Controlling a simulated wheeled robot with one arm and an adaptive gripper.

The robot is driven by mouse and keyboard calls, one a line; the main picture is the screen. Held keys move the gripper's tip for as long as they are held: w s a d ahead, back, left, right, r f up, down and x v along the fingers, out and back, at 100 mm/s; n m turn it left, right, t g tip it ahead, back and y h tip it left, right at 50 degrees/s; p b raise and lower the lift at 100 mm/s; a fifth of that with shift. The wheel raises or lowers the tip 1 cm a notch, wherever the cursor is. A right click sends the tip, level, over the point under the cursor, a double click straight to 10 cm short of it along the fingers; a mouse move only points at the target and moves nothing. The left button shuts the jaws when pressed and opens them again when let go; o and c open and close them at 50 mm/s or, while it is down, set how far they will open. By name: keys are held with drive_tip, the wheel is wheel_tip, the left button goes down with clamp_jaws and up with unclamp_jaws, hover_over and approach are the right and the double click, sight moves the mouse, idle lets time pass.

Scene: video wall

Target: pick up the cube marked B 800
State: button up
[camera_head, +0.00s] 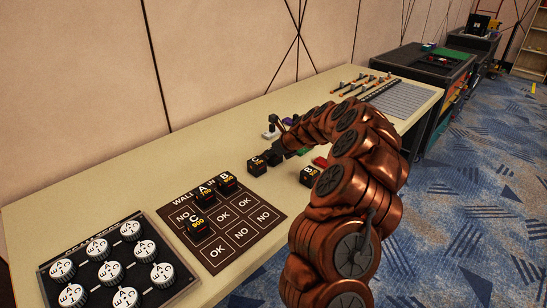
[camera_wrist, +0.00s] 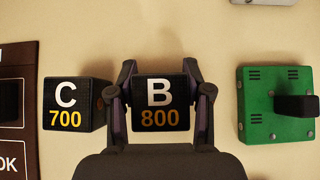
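The cube marked B 800 (camera_wrist: 160,104) is black with a white B and a yellow 800. It is in the middle of the wrist view, between the two fingers of my gripper (camera_wrist: 160,72). The fingers lie close along its left and right sides, with no clear gap, and look shut on it. In the head view my gripper (camera_head: 273,156) is low over the table, just right of the cube marked C 700 (camera_head: 257,165); the B 800 cube cannot be made out there. The C 700 cube (camera_wrist: 75,104) stands close left of my gripper in the wrist view.
A green device (camera_wrist: 270,105) with a black knob is to the right in the wrist view. A brown board (camera_head: 240,238) with several cubes and a tray of round white pieces (camera_head: 112,272) are at left. Another black cube (camera_head: 309,177) stands near the table's front edge, beside my arm.

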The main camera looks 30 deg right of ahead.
drive_tip(key=c, duration=0.6)
drive_tip(key=shift+o, duration=0.2)
